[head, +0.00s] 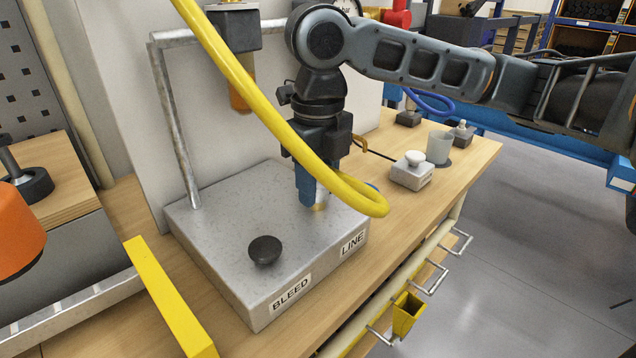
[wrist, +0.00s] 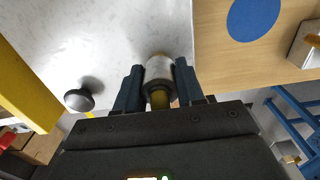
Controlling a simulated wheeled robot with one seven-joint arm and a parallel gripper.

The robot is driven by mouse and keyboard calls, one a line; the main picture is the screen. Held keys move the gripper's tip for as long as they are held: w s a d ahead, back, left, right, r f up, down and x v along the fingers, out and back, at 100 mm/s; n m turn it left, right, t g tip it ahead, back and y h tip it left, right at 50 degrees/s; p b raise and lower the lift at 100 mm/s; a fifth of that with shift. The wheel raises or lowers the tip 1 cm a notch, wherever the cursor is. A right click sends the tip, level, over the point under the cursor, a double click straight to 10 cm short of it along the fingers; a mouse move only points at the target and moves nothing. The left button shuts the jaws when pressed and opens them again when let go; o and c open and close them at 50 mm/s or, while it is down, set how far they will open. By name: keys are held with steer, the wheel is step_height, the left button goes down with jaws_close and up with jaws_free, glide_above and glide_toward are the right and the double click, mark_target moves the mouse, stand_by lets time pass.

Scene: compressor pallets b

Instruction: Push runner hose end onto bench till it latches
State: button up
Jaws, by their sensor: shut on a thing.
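The grey metal bench block (head: 215,235) carries a BLEED label (head: 291,292) and a LINE label (head: 352,243). My gripper (head: 314,190) points down over the block's LINE side. Its blue fingers are shut on the silver hose end (wrist: 158,70), which shows between the fingertips in the wrist view, with a brass-coloured part (wrist: 160,98) nearer the palm. In the head view a small brass piece (head: 319,208) shows just below the fingers. The yellow hose (head: 262,105) loops in front of the gripper. Whether the hose end is seated on a fitting is hidden.
A black knob (head: 264,250) stands on the block near BLEED. A metal tube frame (head: 176,130) rises behind. A yellow bar (head: 168,300) lies at left. A white-knobbed box (head: 412,172) and grey cup (head: 439,148) stand to the right on the wooden top.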

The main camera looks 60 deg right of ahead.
steer(key=shift+r+p, duration=0.6)
steer(key=shift+r, duration=0.15)
jaws_close()
steer(key=shift+r+p, duration=2)
steer(key=shift+r, duration=0.5)
steer(key=shift+f, duration=0.15)
